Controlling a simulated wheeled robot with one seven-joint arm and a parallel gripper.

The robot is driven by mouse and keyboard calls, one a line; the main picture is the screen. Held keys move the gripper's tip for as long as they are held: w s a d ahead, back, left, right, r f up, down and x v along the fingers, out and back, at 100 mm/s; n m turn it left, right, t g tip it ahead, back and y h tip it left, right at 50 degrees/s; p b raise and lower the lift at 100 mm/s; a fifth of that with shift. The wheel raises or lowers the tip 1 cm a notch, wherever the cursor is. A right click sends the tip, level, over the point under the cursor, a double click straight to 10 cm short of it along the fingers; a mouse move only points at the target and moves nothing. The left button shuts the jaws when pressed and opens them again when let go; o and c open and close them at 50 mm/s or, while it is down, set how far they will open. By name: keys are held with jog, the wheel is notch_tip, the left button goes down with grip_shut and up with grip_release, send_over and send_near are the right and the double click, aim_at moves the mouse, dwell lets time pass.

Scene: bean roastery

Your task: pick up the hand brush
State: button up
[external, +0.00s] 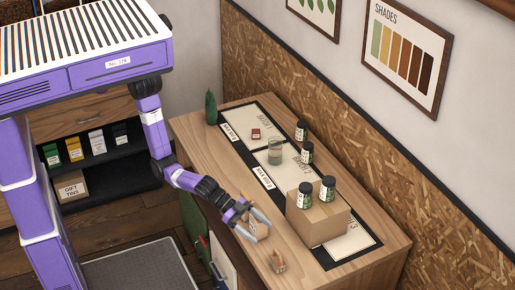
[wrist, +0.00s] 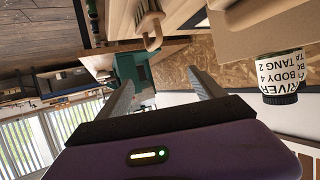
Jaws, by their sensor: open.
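A cardboard box (external: 318,222) with two jars on top stands right of my gripper. One labelled jar (wrist: 280,75) shows at right in the wrist view. Bare tabletop surrounds the brush.

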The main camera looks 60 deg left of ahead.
send_near(273, 257)
jog(key=shift+w+d+p, duration=0.35)
jog(key=shift+w+d, duration=0.3)
jog(key=shift+d, duration=0.15)
jog(key=shift+w+d, duration=0.3)
jog(key=shift+d, duration=0.25)
jog(key=shift+p+x, duration=0.35)
jog(key=shift+x, duration=2.85)
jog(key=shift+f, duration=0.1)
grip_shut()
